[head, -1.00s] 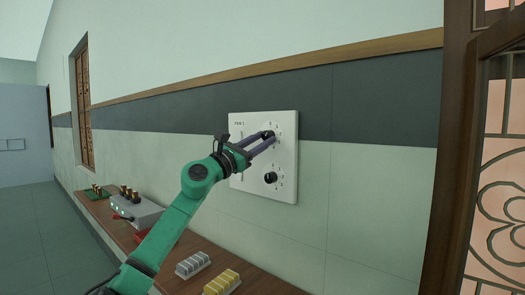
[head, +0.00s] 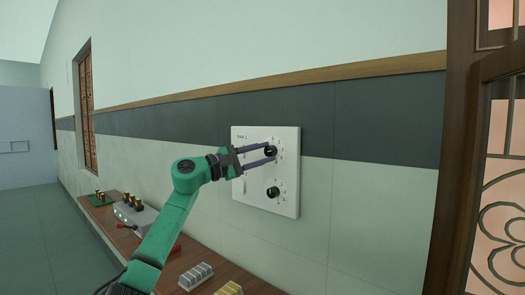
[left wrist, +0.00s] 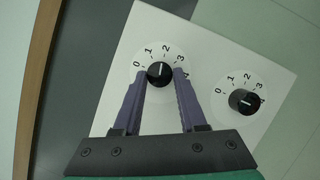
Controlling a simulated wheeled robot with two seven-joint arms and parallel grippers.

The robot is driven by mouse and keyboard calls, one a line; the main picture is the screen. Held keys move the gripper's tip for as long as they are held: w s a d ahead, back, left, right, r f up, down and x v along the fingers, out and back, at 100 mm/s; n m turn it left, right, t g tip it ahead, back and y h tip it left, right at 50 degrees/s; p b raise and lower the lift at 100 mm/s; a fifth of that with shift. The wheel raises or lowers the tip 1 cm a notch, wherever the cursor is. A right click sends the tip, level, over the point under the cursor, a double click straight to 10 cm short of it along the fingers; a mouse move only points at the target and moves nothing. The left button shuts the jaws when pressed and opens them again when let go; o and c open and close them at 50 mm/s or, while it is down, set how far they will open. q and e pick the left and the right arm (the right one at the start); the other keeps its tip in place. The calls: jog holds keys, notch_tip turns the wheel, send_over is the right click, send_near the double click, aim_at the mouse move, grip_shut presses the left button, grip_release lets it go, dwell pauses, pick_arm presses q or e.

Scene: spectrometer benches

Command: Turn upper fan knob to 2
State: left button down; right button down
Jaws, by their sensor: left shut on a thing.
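The upper fan knob (head: 270,151) is a black round knob on a white wall panel (head: 249,203) marked as a fan. It also shows in the left wrist view (left wrist: 159,72), with a dial numbered 0 to 4 around it. Its white pointer line points up in that view, close to the 2. My left gripper (head: 268,153) is shut on this knob, one purple finger on each side. The lower knob (head: 273,192) is apart from the fingers and also shows in the left wrist view (left wrist: 244,101). My right gripper is not in view.
A wooden shelf (head: 178,260) runs along the wall below the panel. It holds a grey box (head: 140,219), a green board (head: 98,199), and silver (head: 196,276) and yellow (head: 229,289) blocks. A wooden frame with a grille stands at the right.

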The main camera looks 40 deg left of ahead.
pick_arm(q)
jog(key=shift+m, duration=0.3)
jog(key=shift+c, duration=2.3)
grip_release()
jog(key=shift+s, duration=0.1)
jog(key=shift+s+a+f, duration=0.1)
jog(key=shift+s+f, duration=0.05)
jog(key=shift+s, duration=0.05)
jog(key=b+v, duration=0.9)
jog(key=v, duration=0.5)
jog(key=shift+r, duration=0.35)
